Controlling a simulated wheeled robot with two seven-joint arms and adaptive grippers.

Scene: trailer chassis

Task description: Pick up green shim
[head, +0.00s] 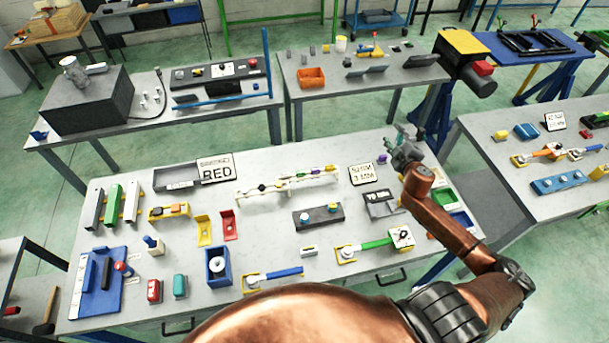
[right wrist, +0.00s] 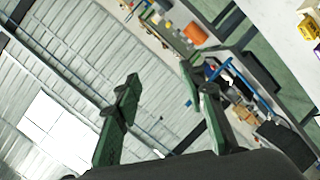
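Several green things lie on the near grey table, and I cannot tell for sure which is the green shim. A long green bar (head: 113,205) stands in a row at the left, and a small teal-green block (head: 180,286) sits near the front left. My right gripper (head: 402,146) is raised over the table's back right corner, far from both. In the right wrist view its two dark green fingers (right wrist: 160,80) are spread with nothing between them. That view faces the ceiling and tables behind, with no shim recognisable. My left gripper is out of view.
A green-handled tool (head: 375,244) lies at the front right. Other workbenches stand behind and to the right. Small bare gaps separate the items.

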